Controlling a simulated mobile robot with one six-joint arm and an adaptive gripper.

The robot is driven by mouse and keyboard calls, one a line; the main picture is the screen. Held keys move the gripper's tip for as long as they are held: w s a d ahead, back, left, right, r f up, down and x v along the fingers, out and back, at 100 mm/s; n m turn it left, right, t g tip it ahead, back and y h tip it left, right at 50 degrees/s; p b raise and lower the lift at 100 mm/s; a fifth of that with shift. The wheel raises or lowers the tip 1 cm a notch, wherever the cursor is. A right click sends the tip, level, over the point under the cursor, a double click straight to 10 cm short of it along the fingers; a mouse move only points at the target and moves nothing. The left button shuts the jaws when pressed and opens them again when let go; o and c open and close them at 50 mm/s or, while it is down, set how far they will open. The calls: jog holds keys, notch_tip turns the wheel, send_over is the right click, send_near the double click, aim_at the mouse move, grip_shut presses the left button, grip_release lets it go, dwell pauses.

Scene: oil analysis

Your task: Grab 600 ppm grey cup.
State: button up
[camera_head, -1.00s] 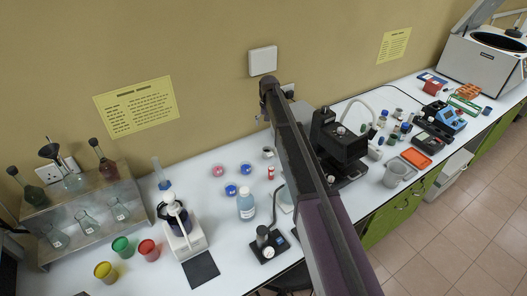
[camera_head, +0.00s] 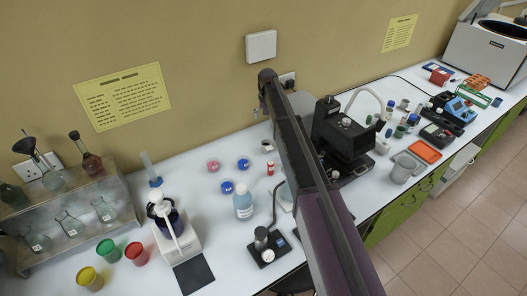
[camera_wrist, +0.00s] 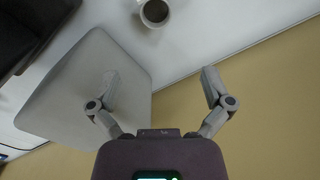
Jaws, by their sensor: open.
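A small pale grey cup (camera_head: 267,147) with a dark inside stands on the white bench near the wall, just left of my arm in the head view. It also shows at the top edge of the wrist view (camera_wrist: 154,14), partly cut off, with dark content. No 600 ppm label is readable on it. My gripper (camera_wrist: 160,82) is open and empty in the wrist view. The cup lies beyond its fingertips, roughly in line with the gap between them, and is not touched. In the head view my arm hides part of the bench.
A grey rounded square surface (camera_wrist: 84,95) lies close by the left finger; I cannot tell what it belongs to. A black microscope (camera_head: 343,135) stands right of my arm.

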jog(key=shift+w+f+b, duration=0.25)
jog(key=shift+f+b, duration=0.7)
jog(key=shift+f, duration=0.35)
jog(key=shift+s+a+r, duration=0.1)
jog(key=b, duration=0.9)
send_over(266, 144)
jog(key=s, duration=0.1)
jog(key=f, duration=0.8)
jog(key=shift+s+a+f, duration=0.15)
jog(key=shift+a+f, duration=0.1)
jog(key=shift+f, duration=0.1)
jog(key=shift+d+f+b, duration=0.15)
jog(key=shift+f+b, duration=1.05)
jog(key=shift+f, duration=0.1)
jog(key=shift+d+f+b, duration=0.1)
jog(key=shift+f+b, duration=1.1)
jog(key=shift+f, duration=0.1)
jog(key=c, duration=1.2)
